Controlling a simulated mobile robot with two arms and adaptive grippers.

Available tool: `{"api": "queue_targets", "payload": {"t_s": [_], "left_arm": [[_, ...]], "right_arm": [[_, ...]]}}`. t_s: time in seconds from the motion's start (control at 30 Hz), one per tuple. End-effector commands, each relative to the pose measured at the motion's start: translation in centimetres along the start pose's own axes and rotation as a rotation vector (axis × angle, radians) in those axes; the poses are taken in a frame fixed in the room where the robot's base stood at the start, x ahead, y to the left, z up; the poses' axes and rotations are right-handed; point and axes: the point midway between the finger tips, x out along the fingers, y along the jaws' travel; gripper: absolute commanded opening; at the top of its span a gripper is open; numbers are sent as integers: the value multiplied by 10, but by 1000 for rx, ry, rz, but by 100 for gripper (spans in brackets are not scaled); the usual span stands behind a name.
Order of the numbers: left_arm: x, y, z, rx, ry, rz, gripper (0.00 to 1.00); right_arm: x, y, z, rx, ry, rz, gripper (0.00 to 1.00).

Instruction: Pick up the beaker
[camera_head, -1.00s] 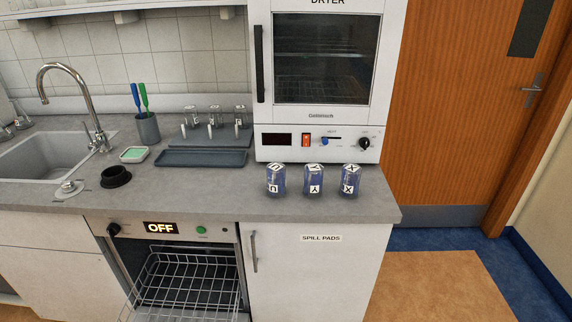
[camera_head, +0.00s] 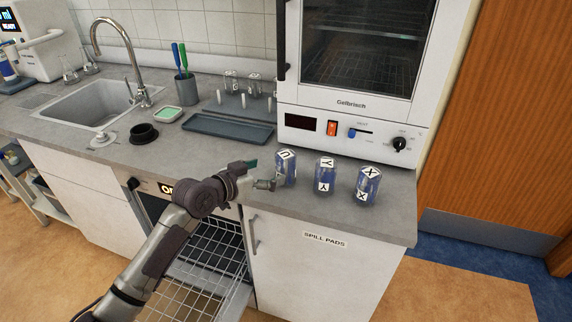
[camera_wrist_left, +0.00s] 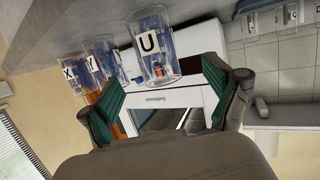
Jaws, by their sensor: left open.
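Three clear beakers with blue contents and white letter labels stand upright in a row on the grey counter (camera_head: 240,172). They are the U beaker (camera_head: 286,168), the Y beaker (camera_head: 324,176) and the X beaker (camera_head: 367,187). My left gripper (camera_head: 262,174) is open and empty, close to the left side of the U beaker. In the left wrist view, the U beaker (camera_wrist_left: 152,48) shows ahead, roughly between the green-padded fingers of the gripper (camera_wrist_left: 160,88). The Y and X beakers stand behind it to the left. My right gripper is not in view.
The dryer (camera_head: 352,105) stands behind the beakers. A grey tray (camera_head: 228,129), a black ring-shaped piece (camera_head: 143,134), a pen cup (camera_head: 186,90) and the sink (camera_head: 90,105) lie to the left. An open wire rack (camera_head: 208,262) sits below the counter's front edge.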

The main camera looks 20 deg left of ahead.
Motion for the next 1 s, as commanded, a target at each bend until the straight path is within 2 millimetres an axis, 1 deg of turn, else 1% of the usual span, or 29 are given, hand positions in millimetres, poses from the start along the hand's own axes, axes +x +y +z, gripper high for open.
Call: {"api": "queue_targets", "payload": {"t_s": [0.03, 0.1, 0.27, 0.47, 0.6, 0.7, 0.87, 0.9, 0.97, 1.0], "left_arm": [[8, 0, -1, -3, 1, 0, 90], [16, 0, 0, -2, -1, 0, 90], [25, 0, -1, -1, 0, 0, 90], [54, 4, -3, -3, -1, 1, 90], [70, 3, 0, -1, -1, -1, 90], [74, 3, 1, 1, -1, -2, 90], [74, 3, 1, 1, -1, -2, 90], [74, 3, 1, 1, -1, -2, 88], [74, 3, 1, 1, -1, -2, 78], [74, 3, 1, 1, -2, -2, 71]], "right_arm": [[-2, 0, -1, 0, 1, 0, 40], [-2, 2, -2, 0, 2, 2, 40], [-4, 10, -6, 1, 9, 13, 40], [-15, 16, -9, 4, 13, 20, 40], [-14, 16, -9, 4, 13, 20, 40], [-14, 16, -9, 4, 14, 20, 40], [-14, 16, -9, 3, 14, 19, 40], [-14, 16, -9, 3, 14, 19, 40], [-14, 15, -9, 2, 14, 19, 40], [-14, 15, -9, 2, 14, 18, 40]]}}
